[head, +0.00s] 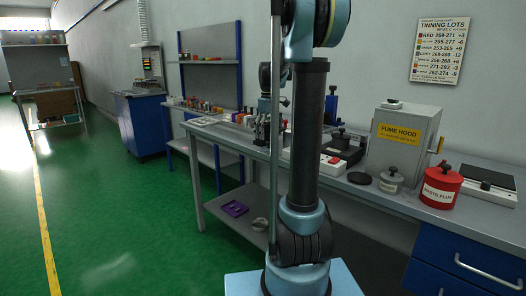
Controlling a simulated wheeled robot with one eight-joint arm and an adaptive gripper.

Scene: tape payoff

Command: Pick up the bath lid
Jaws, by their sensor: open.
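My gripper (262,138) hangs fingers down over the long bench, left of my arm's dark upright link. It is small in view, open, and I see nothing between its fingers. No label marks the bath lid. A black box-like unit with a knobbed dark top (341,138), possibly the bath with its lid, stands on the bench right of my arm. A flat dark disc (360,178) lies in front of it. A small grey pot with a knobbed lid (391,179) is beside the disc. My gripper is well left of these, and my arm hides part of the bench.
The grey fume hood (404,140) stands behind the pot. A red waste flux can (440,187) and a flat dark-topped device (484,184) are to the right. Several small coloured items crowd the bench's left part. A purple tray (235,209) lies on the lower shelf. The green floor is clear at left.

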